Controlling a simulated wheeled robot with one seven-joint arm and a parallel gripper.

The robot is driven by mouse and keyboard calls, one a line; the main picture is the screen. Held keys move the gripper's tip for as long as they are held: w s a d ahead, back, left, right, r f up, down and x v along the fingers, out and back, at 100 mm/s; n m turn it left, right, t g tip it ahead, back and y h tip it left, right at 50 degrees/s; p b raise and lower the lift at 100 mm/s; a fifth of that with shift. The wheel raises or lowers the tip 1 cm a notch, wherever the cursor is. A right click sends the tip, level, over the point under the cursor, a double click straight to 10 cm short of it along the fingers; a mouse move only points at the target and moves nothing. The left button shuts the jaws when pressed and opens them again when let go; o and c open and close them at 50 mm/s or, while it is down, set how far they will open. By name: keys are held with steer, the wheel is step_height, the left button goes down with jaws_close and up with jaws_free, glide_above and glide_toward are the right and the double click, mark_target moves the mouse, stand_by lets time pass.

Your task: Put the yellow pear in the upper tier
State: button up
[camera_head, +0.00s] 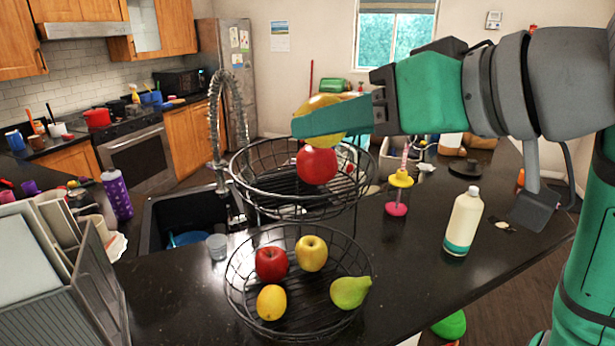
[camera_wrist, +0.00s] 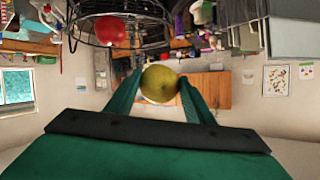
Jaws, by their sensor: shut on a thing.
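My gripper (camera_head: 312,121) is shut on a yellow fruit (camera_head: 316,103), taken to be the yellow pear. One finger hides part of it, so its full shape is unclear. In the wrist view the held fruit (camera_wrist: 159,84) sits between both green fingers. It is above the upper tier (camera_head: 262,199), a black wire basket, near its right half. A red apple (camera_head: 317,165) is in that basket, just below the fruit. The lower tier (camera_head: 240,303) holds a red apple (camera_head: 271,263), a yellow apple (camera_head: 311,253), a lemon-like fruit (camera_head: 271,302) and a yellow-green pear (camera_head: 350,292).
The upper basket's left side has free room. A pink and yellow stand (camera_head: 399,195) and a cream bottle (camera_head: 464,222) are on the counter to the right. A tall faucet (camera_head: 218,125) rises behind left by the sink. A dish rack (camera_head: 75,285) stands at left.

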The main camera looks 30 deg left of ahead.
steer(key=w+a+f, duration=0.1)
steer(key=w+a, duration=0.1)
steer(key=a, duration=0.1)
steer(key=w+a+f, duration=0.1)
steer(key=shift+w+a+f, duration=0.15)
steer(key=shift+a+f, duration=0.15)
steer(key=shift+a, duration=0.1)
steer(key=shift+w+a+f, duration=0.5)
steer(key=shift+a+f, duration=0.25)
steer(key=shift+f, duration=0.8)
steer(key=shift+w+a+f, duration=0.5)
steer(key=shift+a+f, duration=0.3)
steer(key=shift+f, duration=0.7)
steer(key=shift+w+a+f, duration=0.5)
steer(key=shift+a+f, duration=0.25)
steer(key=shift+f, duration=0.8)
steer(key=shift+f, duration=0.6)
steer(key=o, duration=1.2)
steer(key=shift+o, duration=0.2)
